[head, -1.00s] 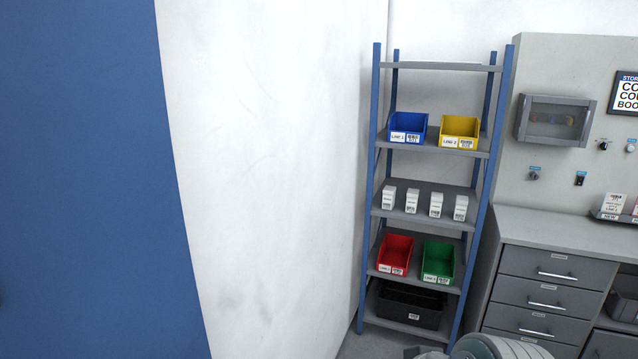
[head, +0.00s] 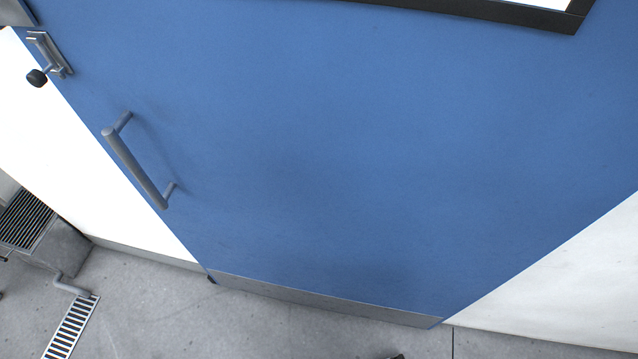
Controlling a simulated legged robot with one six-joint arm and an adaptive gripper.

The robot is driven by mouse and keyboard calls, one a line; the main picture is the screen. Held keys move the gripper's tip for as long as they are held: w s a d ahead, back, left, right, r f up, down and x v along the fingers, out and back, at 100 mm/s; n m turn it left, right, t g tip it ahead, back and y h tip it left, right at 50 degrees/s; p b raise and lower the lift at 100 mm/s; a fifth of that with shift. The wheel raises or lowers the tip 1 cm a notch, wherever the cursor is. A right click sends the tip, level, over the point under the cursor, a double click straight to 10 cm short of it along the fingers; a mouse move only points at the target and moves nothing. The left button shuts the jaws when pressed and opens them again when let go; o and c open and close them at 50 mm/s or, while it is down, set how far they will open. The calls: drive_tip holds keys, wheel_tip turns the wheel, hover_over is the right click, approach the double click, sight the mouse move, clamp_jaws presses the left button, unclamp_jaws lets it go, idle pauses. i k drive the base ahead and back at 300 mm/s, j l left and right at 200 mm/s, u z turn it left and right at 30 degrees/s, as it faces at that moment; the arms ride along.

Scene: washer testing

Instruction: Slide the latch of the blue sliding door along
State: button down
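The blue sliding door (head: 300,150) fills most of the head view, seen at a tilt from above. Its latch (head: 48,55) is a small grey metal piece with a black knob (head: 36,78), at the door's upper left edge. A grey bar handle (head: 137,168) stands on the door below and right of the latch. My gripper is not identifiable in the view, and nothing is seen touching the latch or handle.
White wall shows left (head: 90,180) and right (head: 560,280) of the door. A grey strip runs along the door's bottom. The concrete floor (head: 250,335) is largely clear. A slotted floor drain (head: 70,328) and a grey unit with a dark grille (head: 28,220) are at lower left.

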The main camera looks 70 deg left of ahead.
sight(38, 78)
drive_tip(key=k+j+u, duration=0.1)
drive_tip(key=u, duration=3.75)
drive_tip(key=i, duration=0.05)
